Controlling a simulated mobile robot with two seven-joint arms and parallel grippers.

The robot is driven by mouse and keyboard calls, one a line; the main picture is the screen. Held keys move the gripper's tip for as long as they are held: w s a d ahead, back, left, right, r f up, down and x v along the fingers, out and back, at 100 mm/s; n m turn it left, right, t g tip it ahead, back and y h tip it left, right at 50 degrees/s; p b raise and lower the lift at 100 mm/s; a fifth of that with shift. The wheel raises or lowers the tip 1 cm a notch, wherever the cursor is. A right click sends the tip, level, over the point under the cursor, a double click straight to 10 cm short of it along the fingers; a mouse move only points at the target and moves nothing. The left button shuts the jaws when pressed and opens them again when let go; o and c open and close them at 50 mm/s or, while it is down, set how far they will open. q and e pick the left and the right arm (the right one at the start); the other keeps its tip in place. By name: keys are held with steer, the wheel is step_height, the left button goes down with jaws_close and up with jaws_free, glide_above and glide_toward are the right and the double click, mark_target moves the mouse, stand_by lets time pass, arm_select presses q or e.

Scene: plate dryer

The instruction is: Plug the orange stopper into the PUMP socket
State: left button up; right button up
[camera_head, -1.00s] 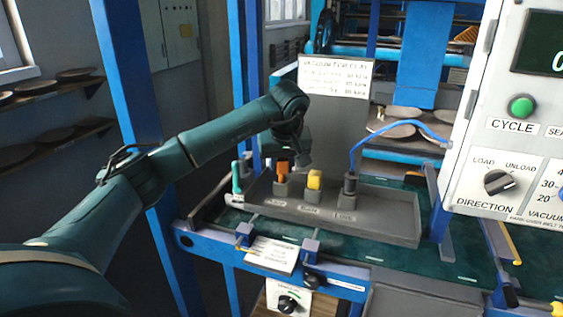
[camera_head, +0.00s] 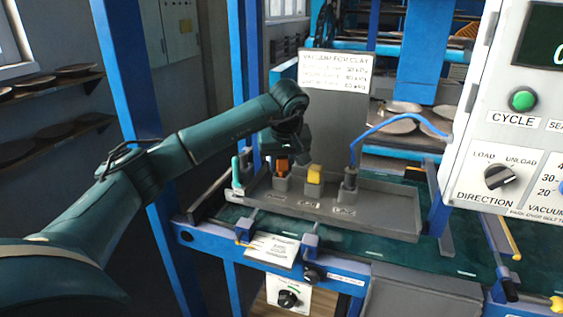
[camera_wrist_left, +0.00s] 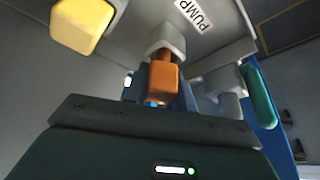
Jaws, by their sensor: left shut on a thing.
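The orange stopper (camera_head: 282,168) stands upright at the grey socket (camera_head: 282,186), second from the left in the tray row. In the left wrist view the orange stopper (camera_wrist_left: 163,82) meets the pale socket (camera_wrist_left: 166,42) beside the PUMP label (camera_wrist_left: 194,15). A narrower orange part shows between body and socket; I cannot tell how deep it sits. My left gripper (camera_head: 284,157) is shut on the stopper's top from above; its fingers are mostly hidden. My right gripper is not in view.
A yellow stopper (camera_head: 314,174) stands in the socket to the right. A dark plug (camera_head: 350,176) with a blue hose (camera_head: 384,126) stands further right. A teal piece (camera_head: 236,168) is at the left. The tray's right part (camera_head: 392,208) is clear. A control panel (camera_head: 510,120) stands at the right.

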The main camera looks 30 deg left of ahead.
arm_select(q)
steer(key=shift+s+d+f, duration=0.1)
steer(key=shift+s+f, duration=0.1)
steer(key=shift+f, duration=0.45)
steer(key=o, duration=1)
steer(key=shift+w+f, duration=0.1)
steer(key=shift+o, duration=0.2)
steer(key=shift+r, duration=0.5)
steer(key=b+v, duration=0.1)
steer(key=v, duration=1.2)
steer(key=shift+w+r, duration=0.2)
steer(key=shift+r, duration=0.15)
steer(key=shift+d, duration=0.15)
